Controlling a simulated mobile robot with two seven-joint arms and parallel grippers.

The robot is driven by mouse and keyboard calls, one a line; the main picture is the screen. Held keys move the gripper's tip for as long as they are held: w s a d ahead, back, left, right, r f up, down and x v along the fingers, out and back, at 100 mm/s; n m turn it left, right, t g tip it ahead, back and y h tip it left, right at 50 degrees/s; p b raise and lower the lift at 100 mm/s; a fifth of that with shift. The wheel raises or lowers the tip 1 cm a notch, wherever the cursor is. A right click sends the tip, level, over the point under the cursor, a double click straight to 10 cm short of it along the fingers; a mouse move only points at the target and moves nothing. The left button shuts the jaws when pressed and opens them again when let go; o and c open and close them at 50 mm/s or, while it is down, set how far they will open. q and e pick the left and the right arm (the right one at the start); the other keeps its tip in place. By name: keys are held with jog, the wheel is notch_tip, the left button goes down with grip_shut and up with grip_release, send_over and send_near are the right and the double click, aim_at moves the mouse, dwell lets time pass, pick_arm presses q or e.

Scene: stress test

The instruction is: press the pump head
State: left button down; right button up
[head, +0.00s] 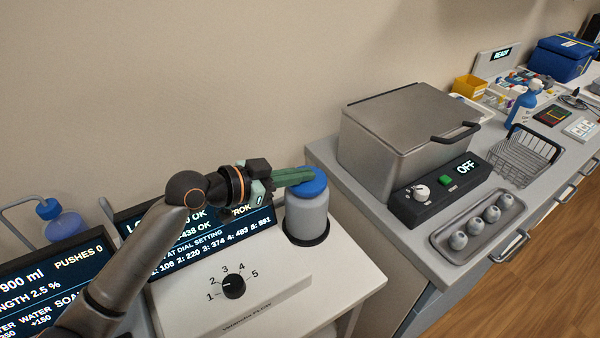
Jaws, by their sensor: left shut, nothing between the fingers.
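A blue pump head (48,209) with a thin grey spout sits on a translucent blue bottle (66,227) at the far left, partly hidden behind a display. My left gripper (310,177) is shut and empty, with its green fingers pointing right. It is well to the right of that pump, and its fingertips overlap the blue lid (316,188) of a grey jar (306,215). I cannot tell whether they touch the lid. My right gripper is out of view.
A display (50,270) reads "900 ml" and "PUSHES 0". Another display (215,246) stands behind a dial box (233,287). To the right are a lidded metal bath (400,125), a control box (438,190), a tray (446,235) and a wire basket (524,158).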

pick_arm(q)
jog(key=r+p, duration=0.3)
jog(key=r, duration=0.1)
jog(key=shift+d, duration=0.2)
jog(key=b+v, duration=0.1)
jog(key=v, duration=0.9)
jog(key=shift+f, duration=0.15)
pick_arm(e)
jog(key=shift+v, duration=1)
pick_arm(q)
jog(key=shift+s, duration=0.15)
